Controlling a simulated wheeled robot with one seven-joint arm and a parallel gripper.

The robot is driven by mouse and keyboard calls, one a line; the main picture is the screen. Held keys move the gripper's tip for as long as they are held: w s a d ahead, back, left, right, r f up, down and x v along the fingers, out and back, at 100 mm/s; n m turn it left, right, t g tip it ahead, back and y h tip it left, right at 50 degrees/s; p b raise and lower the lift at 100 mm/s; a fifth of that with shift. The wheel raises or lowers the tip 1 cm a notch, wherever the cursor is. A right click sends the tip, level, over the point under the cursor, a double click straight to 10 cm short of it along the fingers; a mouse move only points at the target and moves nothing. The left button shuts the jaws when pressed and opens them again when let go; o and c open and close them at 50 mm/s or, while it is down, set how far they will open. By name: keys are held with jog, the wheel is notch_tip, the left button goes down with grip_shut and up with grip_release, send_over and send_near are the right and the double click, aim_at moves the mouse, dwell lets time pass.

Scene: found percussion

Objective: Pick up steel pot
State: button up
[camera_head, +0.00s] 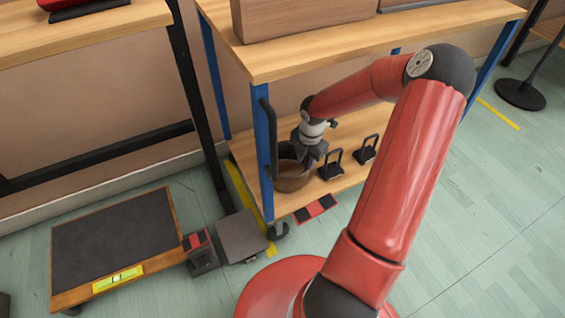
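The steel pot (293,181) is a round, brownish-grey vessel on the lower shelf of the blue-framed cart, near its left front post. My gripper (308,160) is at the pot's upper right rim, pointing down, with my red arm reaching in from the right. The gripper covers part of the rim. The fingers are dark and small here, so I cannot tell whether they are open or closed on the rim.
The cart's upper shelf (370,50) lies above my gripper, and a blue post (264,165) stands just left of the pot. Two black stands (331,168) (366,152) sit right of it. A dark-topped platform (115,240) lies on the floor at left.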

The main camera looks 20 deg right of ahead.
aim_at(305, 170)
notch_tip(305, 170, down, 8)
jog(key=shift+r+b, duration=0.2)
jog(key=shift+b, duration=1.05)
grip_shut()
jog(key=shift+r, duration=0.1)
